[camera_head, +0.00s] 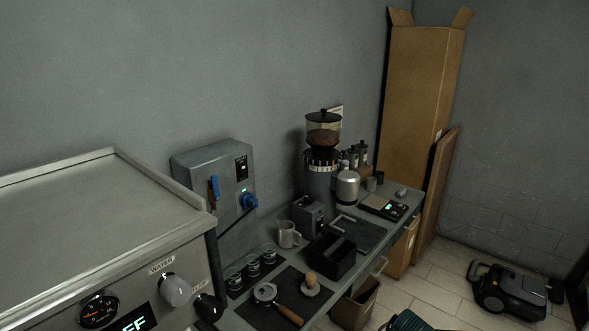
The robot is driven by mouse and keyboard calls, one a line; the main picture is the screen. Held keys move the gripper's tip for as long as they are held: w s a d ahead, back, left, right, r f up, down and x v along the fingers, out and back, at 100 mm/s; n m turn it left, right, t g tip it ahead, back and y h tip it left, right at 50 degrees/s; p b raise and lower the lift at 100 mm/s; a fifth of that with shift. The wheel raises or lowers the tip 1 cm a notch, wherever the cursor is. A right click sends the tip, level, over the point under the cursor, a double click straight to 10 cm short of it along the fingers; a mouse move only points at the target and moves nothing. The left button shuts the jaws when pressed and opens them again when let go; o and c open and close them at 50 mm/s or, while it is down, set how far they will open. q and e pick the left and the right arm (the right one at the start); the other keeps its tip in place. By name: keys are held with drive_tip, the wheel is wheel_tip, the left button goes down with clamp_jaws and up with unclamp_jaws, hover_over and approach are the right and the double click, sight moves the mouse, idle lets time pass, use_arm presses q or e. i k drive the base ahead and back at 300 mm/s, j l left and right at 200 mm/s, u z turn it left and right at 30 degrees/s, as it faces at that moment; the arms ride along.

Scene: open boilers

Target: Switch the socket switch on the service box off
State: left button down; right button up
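A grey metal service box (226,221) is mounted on the wall behind the counter, left of the picture's middle. A small black switch (241,167) with light markings sits high on its right face; its exact position is too small to tell. Below the switch is a blue plug or socket (249,201) with a dark cable running down to the left. A blue and brown handle (213,188) stands on the box's left side. Neither of my grippers shows in the head view.
A large steel machine (95,210) with a gauge (98,311) and knobs fills the left foreground. The counter holds a mug (288,235), a coffee grinder (322,150), a black bin (331,257) and a portafilter (268,294). A tall cardboard box (418,95) stands behind.

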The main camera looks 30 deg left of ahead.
sight(243, 167)
drive_tip(key=i+l, duration=0.15)
drive_tip(key=i, duration=0.45)
drive_tip(key=i+u, duration=0.1)
drive_tip(key=u, duration=0.25)
drive_tip(key=i+l+u, duration=0.1)
drive_tip(key=u, duration=0.3)
drive_tip(key=i+l+u, duration=0.1)
drive_tip(key=u, duration=0.25)
